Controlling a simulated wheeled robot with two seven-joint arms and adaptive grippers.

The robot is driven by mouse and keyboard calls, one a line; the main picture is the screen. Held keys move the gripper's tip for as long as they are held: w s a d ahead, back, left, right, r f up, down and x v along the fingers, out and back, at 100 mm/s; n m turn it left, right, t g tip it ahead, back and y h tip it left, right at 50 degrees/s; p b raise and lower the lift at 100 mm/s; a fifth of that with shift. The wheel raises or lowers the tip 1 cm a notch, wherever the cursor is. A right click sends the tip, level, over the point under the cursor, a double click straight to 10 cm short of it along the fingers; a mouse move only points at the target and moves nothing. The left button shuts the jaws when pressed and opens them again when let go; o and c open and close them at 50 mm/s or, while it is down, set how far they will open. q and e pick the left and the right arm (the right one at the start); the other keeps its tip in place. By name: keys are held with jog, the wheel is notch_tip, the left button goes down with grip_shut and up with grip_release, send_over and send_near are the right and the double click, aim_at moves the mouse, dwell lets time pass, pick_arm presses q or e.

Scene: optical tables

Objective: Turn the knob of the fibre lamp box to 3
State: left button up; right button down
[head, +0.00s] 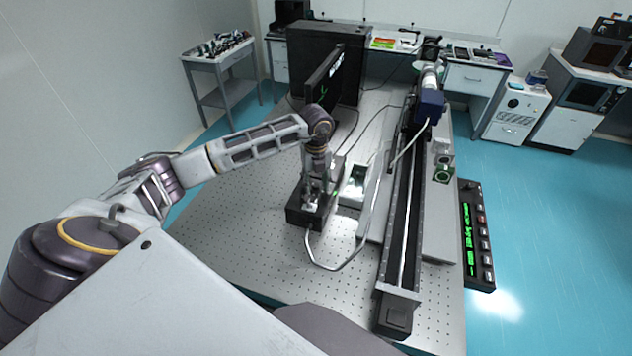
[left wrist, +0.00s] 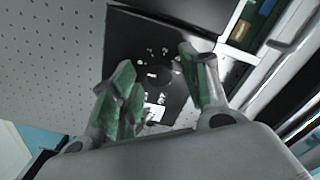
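The fibre lamp box (head: 297,217) is a small black box on the perforated optical table, with a cable leaving its near side. In the left wrist view its dark face (left wrist: 130,50) shows white marks around a round dark knob (left wrist: 158,75). My left gripper (head: 314,196) points down over the box. In the left wrist view its two green-padded fingers (left wrist: 155,85) stand apart, with the knob seen between them. I cannot tell whether they touch it, nor read the knob's setting. My right gripper is in neither view.
A long black rail (head: 402,215) runs along the optical table (head: 240,225) right of the box. A dark monitor (head: 323,78) stands behind my left arm. A black unit with green displays (head: 476,235) is at the table's right edge. Bare table lies left of the box.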

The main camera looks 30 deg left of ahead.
pick_arm(q)
grip_shut()
